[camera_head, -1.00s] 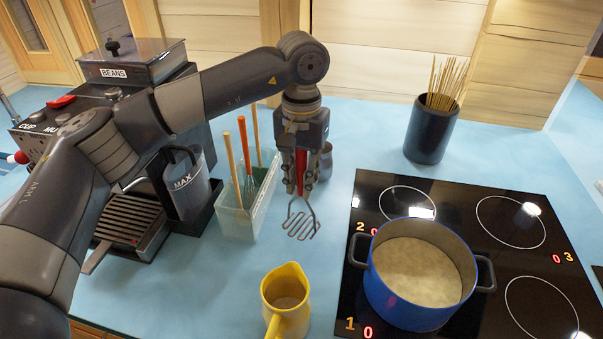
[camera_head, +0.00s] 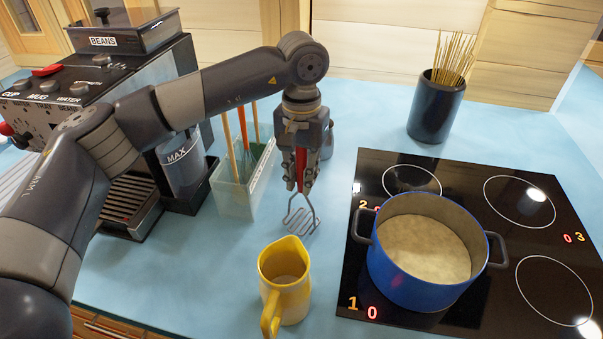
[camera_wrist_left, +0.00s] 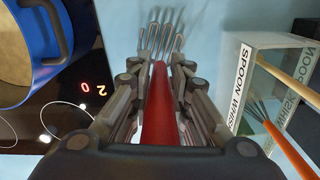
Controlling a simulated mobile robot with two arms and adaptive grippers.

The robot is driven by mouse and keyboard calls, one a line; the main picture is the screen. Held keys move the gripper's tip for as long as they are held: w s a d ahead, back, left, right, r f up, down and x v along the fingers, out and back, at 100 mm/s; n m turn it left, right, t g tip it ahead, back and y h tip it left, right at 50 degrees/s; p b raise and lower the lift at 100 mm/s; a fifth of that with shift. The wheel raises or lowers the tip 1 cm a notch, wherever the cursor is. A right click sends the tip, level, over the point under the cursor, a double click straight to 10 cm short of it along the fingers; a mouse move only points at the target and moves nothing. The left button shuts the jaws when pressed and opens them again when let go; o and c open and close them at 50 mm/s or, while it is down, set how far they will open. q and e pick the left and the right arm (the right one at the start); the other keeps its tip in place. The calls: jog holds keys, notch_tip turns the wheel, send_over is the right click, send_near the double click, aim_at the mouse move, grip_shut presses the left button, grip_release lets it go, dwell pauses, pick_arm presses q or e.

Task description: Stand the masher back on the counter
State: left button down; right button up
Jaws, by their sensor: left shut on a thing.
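The masher has a red handle and a bent-wire metal head (camera_head: 301,215). My left gripper (camera_head: 302,172) is shut on its red handle and holds it upright, head down, above the blue counter (camera_head: 220,285). Whether the wire head touches the counter I cannot tell. In the left wrist view the red handle (camera_wrist_left: 161,110) lies between the fingers, with the wire head beyond it. The masher is between the clear utensil holder (camera_head: 236,200) and the hob (camera_head: 480,165). My right gripper is not in view.
A yellow jug (camera_head: 285,285) stands in front of the masher. A blue pot (camera_head: 415,280) of pale contents sits on the hob. The holder, labelled for spoon and whisk, contains several utensils. A coffee machine (camera_head: 125,200) is left; a dark pot of sticks (camera_head: 435,108) stands behind.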

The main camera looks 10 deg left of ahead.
pick_arm(q)
jog(key=shift+f+b, duration=0.55)
jog(key=shift+f, duration=0.1)
dwell(0.6)
jog(key=c, duration=1.4)
grip_release()
notch_tip(320, 180, up, 12)
jog(key=shift+r, duration=0.1)
